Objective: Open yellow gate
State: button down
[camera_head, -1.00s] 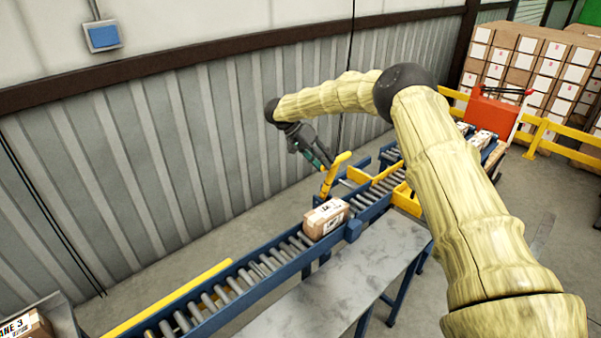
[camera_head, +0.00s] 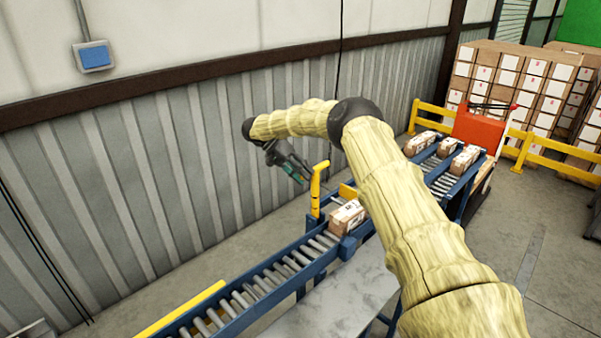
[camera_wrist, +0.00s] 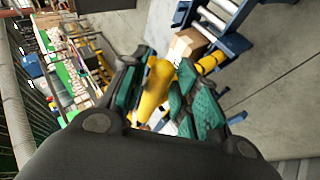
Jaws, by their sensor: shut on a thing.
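The yellow gate (camera_head: 316,193) shows as an upright yellow bar with a bent top, on the far side of the blue roller conveyor (camera_head: 262,284). My gripper (camera_head: 303,178) reaches it from the upper left. In the wrist view the yellow bar (camera_wrist: 155,92) lies between the green finger pads of my gripper (camera_wrist: 160,80), which is shut on it. A brown carton (camera_head: 345,218) with a white label sits on the rollers just right of the bar. My arm hides part of the conveyor behind the carton.
More cartons (camera_head: 420,142) stand on the rollers farther back, near a red machine (camera_head: 479,130). Yellow railings (camera_head: 548,147) and stacked boxes (camera_head: 530,80) are behind. A grey table (camera_head: 345,300) adjoins the conveyor's near side. A corrugated wall (camera_head: 170,165) runs behind my gripper.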

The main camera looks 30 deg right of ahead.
jog(key=shift+s+f, duration=0.1)
jog(key=shift+f, duration=0.5)
jog(key=c, duration=1.5)
grip_release()
jog(key=shift+c, duration=0.2)
jog(key=shift+o, duration=1.3)
jog(key=shift+w+d+f, duration=0.1)
jog(key=shift+w+d, duration=0.05)
jog(key=shift+w, duration=0.15)
jog(key=shift+r, duration=0.35)
jog(key=v, duration=1.2)
